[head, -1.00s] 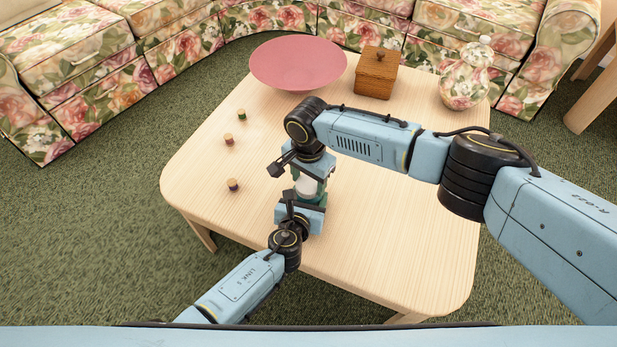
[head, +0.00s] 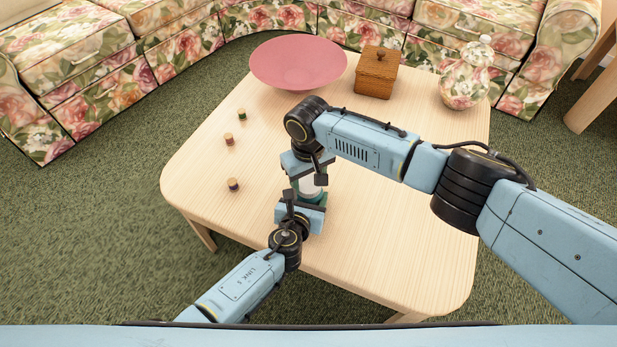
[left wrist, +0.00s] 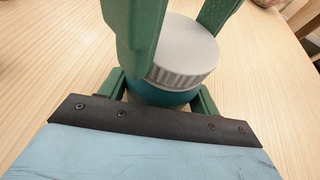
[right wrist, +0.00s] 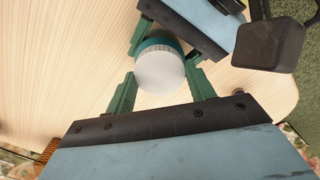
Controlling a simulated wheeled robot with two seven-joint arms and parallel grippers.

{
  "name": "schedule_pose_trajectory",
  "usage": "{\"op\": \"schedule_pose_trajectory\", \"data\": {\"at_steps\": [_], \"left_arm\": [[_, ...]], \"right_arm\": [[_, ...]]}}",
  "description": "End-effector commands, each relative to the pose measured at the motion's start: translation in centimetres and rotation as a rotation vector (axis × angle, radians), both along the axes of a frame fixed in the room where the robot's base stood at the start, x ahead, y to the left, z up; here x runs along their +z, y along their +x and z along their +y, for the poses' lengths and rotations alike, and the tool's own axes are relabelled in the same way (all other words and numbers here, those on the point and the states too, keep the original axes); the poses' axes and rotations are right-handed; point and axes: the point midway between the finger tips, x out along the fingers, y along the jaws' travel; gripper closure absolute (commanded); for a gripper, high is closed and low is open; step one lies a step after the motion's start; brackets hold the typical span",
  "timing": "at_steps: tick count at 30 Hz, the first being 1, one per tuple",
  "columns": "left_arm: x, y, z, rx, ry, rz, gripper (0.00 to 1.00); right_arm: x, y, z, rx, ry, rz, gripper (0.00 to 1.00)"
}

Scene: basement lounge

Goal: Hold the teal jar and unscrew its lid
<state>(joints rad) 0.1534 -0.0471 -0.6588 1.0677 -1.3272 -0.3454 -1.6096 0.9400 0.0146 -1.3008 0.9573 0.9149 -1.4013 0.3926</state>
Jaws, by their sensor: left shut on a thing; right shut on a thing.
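The teal jar (head: 321,197) stands upright near the middle of the table, largely hidden between my two grippers. Its teal body (left wrist: 160,96) shows just under the lid in the left wrist view. The lid (right wrist: 160,70) is round and pale grey-white with a ridged rim, and it sits on top of the jar. My left gripper (head: 305,203) is shut on the jar's body from the near side. My right gripper (head: 310,183) points down from above and is shut on the lid, with a green finger on each side. I cannot tell whether the lid has lifted.
On the wooden table (head: 400,240) stand a pink bowl (head: 298,62), a wooden box (head: 376,75) and a floral vase (head: 465,80) at the back. Several small corked pieces (head: 233,185) lie to the left. The table's front right is clear. A floral sofa (head: 180,40) runs behind.

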Motion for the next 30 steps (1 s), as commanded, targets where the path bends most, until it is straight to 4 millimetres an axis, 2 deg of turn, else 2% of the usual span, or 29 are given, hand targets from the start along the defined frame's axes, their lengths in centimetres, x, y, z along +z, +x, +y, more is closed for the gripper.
{"op": "schedule_pose_trajectory", "data": {"at_steps": [24,30], "left_arm": [[-0.07,0.01,0.13,0.002,0.001,0.001,1.0],[-0.07,0.01,0.13,0.002,0.001,0.001,1.0]], "right_arm": [[0.11,0.0,-0.04,1.586,-0.001,0.002,0.74],[0.13,0.0,-0.04,1.91,-0.001,0.003,0.74]]}}
